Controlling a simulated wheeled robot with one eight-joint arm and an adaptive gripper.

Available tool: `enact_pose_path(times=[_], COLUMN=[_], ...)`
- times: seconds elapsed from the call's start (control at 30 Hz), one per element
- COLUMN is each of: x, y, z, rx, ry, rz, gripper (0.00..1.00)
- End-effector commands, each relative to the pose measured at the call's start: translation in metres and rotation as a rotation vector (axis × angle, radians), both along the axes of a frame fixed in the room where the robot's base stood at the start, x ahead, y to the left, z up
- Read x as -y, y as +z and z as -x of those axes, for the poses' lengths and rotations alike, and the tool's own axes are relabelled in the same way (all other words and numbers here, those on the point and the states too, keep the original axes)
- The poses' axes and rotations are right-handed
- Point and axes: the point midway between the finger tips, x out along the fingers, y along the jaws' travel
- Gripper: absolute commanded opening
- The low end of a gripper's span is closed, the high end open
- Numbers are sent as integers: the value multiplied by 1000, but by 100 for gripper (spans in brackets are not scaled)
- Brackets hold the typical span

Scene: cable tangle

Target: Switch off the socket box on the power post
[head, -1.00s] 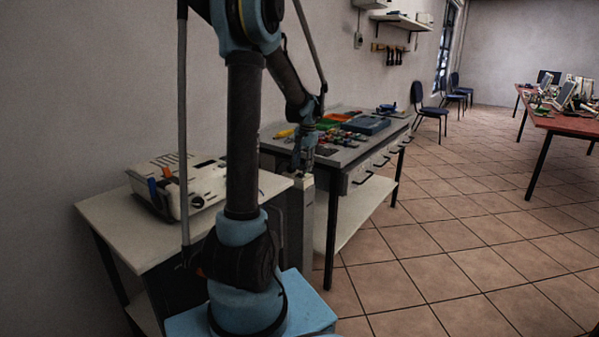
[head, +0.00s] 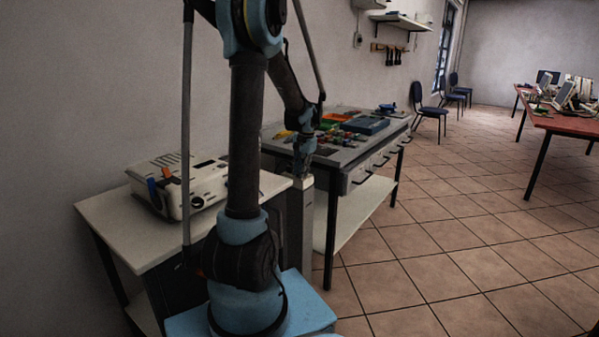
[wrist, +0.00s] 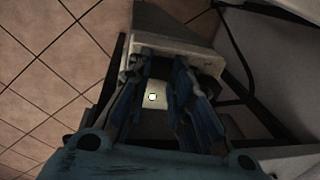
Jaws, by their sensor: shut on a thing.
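The power post (head: 300,225) is a narrow grey upright column between the two tables in the head view. Its pale top also shows in the wrist view (wrist: 170,48). My gripper (head: 302,172) points down at the top of the post. In the wrist view my gripper (wrist: 155,98) has its two blue-grey fingers closed in on a pale piece, which looks like part of the socket box (wrist: 154,88). The fingers hide the sides of the box, and I cannot tell the switch position.
A white table (head: 125,232) with a pale boxy device (head: 200,180) stands left of the post. A grey workbench (head: 345,155) with trays and small parts stands close on its right. Dark cable (wrist: 240,85) runs beside the post.

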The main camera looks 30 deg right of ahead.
Motion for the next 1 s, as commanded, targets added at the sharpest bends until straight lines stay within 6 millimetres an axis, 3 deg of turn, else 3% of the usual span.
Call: enact_pose_path(times=[0.5,0.9,0.93,1.0], x=[-5,-5,-5,-4], y=[0,0,0,0], z=[-11,-11,-11,-11], rx=[-272,-298,-298,-298], ry=[4,1,2,1], rz=[112,124,124,124], gripper=[0,0,24,40])
